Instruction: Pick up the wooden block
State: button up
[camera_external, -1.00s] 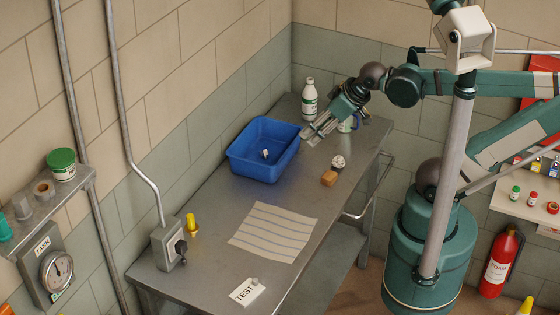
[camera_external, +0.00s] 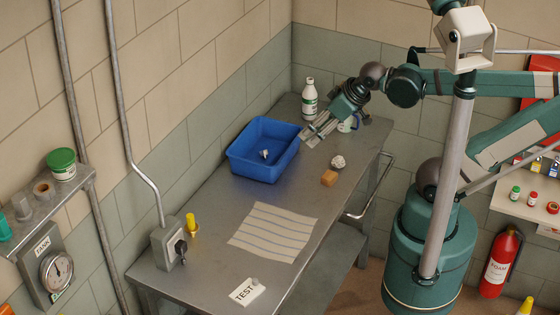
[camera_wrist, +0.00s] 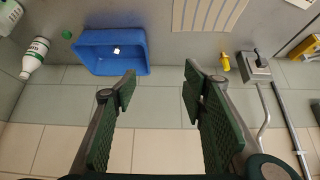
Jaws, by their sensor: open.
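The wooden block (camera_external: 329,178) is a small tan-brown cube on the grey metal table, right of the blue bin, in the external view. It does not show in the wrist view. My gripper (camera_external: 318,132) is above the table beside the bin's right rim, farther back than the block and apart from it. In the wrist view my gripper (camera_wrist: 160,86) has its two green padded fingers spread wide, with nothing between them.
A crumpled white ball (camera_external: 338,161) lies just behind the block. The blue bin (camera_external: 250,170) holds a small white scrap. A white bottle (camera_external: 309,98) and a mug (camera_external: 345,125) stand behind my gripper. A striped sheet (camera_external: 272,232) lies in front; the table around the block's front is clear.

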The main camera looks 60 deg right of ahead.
jog(key=shift+f, duration=0.15)
jog(key=n+g+h+b, duration=0.5)
jog(key=n+g, duration=0.3)
jog(key=n, duration=0.9)
send_over(325, 179)
notch_tip(325, 179, down, 22)
jog(key=shift+a, duration=0.45)
jog(key=shift+y, duration=0.3)
jog(key=shift+x, duration=1.15)
jog(key=shift+w, duration=0.1)
